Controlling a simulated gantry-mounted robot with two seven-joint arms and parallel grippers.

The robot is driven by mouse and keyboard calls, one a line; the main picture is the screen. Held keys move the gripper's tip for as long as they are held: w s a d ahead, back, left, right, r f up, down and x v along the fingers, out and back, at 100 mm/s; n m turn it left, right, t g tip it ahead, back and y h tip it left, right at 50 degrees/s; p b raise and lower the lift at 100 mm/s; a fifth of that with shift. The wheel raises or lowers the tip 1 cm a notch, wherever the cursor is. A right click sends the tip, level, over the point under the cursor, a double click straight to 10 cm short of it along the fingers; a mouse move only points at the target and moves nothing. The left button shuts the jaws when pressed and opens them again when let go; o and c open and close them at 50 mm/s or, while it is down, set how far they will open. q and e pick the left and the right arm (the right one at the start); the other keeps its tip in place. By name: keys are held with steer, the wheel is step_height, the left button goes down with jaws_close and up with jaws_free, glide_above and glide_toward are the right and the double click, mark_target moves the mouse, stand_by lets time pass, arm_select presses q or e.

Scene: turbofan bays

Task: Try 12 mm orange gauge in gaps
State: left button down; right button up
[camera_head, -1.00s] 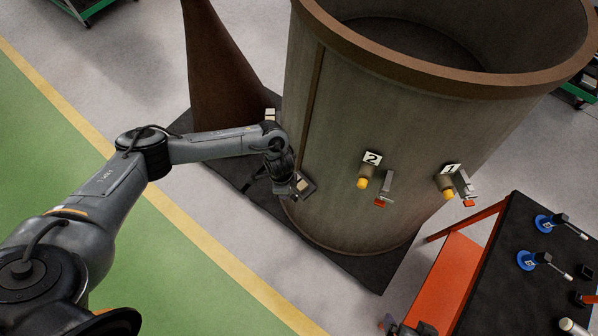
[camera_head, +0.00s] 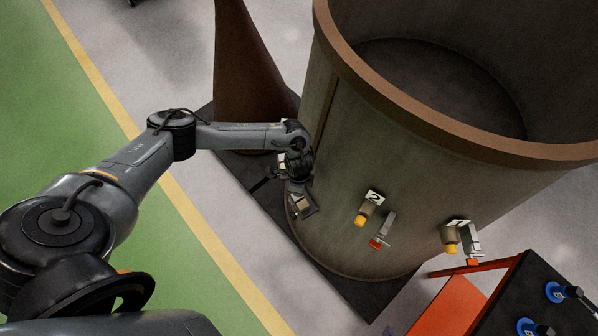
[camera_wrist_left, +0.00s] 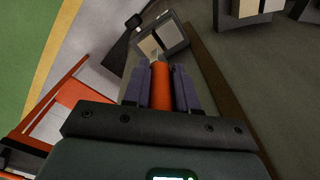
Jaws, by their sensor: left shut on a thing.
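The orange gauge (camera_wrist_left: 163,88) is between the purple-grey fingers of my left gripper (camera_wrist_left: 161,88) in the left wrist view. Its far end points at a dark bracket (camera_wrist_left: 174,35) with two pale pads and a narrow gap between them. I cannot tell whether the gauge touches the bracket or enters the gap. In the head view my left gripper (camera_head: 299,186) is low beside the large cylinder, just above that bracket (camera_head: 304,206); the gauge is hidden there. My right gripper is not in view.
The brown-rimmed cylinder (camera_head: 335,170) bears fixtures labelled 2 (camera_head: 374,197) and 1 (camera_head: 457,223), with yellow knobs and orange-tipped brackets. A brown cone (camera_head: 243,85) stands behind my left forearm. An orange-framed table (camera_head: 450,305) with blue-based tools is at lower right.

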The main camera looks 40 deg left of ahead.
arm_select(q)
steer(key=shift+r, duration=0.1)
steer(key=shift+p, duration=0.45)
steer(key=shift+f+b, duration=2)
steer(key=shift+f, duration=0.75)
steer(key=shift+p, duration=0.6)
steer(key=shift+f, duration=0.35)
steer(key=shift+r, duration=0.2)
step_height(320, 180, up, 6)
steer(key=p, duration=0.6)
steer(key=shift+f, duration=0.1)
